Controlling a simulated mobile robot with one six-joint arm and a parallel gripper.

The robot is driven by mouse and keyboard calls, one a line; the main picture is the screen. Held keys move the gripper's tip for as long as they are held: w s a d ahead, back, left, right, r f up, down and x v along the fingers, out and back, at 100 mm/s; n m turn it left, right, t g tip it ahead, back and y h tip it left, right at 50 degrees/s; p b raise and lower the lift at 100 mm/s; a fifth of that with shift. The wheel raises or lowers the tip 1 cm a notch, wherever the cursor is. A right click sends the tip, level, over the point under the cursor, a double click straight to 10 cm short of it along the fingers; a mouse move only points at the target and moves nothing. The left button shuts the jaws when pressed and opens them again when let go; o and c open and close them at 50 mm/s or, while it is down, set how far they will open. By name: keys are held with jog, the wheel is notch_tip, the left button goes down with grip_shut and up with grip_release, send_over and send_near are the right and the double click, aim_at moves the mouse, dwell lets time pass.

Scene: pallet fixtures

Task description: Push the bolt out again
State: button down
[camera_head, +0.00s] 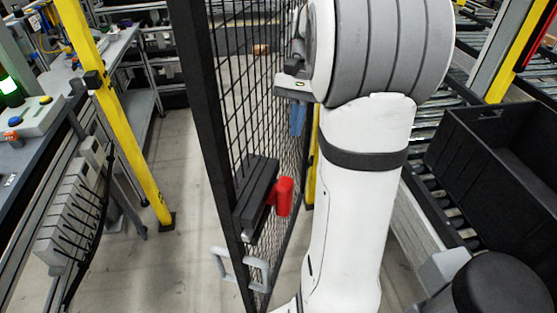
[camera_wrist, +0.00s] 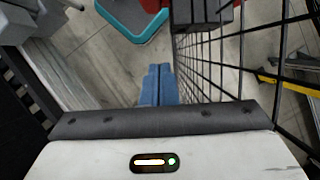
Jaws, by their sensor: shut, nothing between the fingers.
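The bolt is a dark bar-shaped unit (camera_head: 256,196) mounted on the black mesh gate, with a red handle (camera_head: 284,196) on its right side. My gripper (camera_head: 298,120) is above the red handle and apart from it, on the right side of the mesh. Its blue fingers (camera_wrist: 156,88) are shut together and empty in the wrist view. There, a dark block (camera_wrist: 202,12) of the bolt unit is cut off by the top edge, with a red part (camera_wrist: 151,5) left of it. How far the bolt is slid cannot be told.
The mesh (camera_wrist: 255,55) runs close along the right of my fingers. A grey pull handle (camera_head: 242,266) sits low on the gate. A yellow post (camera_head: 130,145) and workbench stand left. A black crate (camera_head: 468,150) lies on rollers right.

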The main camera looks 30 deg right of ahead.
aim_at(286, 175)
jog(key=s+a+f, duration=0.1)
jog(key=s+f, duration=0.1)
jog(key=f, duration=0.1)
jog(key=s+a+f+p, duration=0.1)
jog(key=a+f, duration=0.1)
jog(key=f, duration=0.1)
jog(key=s+a+f+p, duration=0.1)
jog(key=s+a+f, duration=0.1)
jog(key=f, duration=0.1)
jog(key=shift+s+a, duration=0.15)
jog(key=shift+s, duration=0.15)
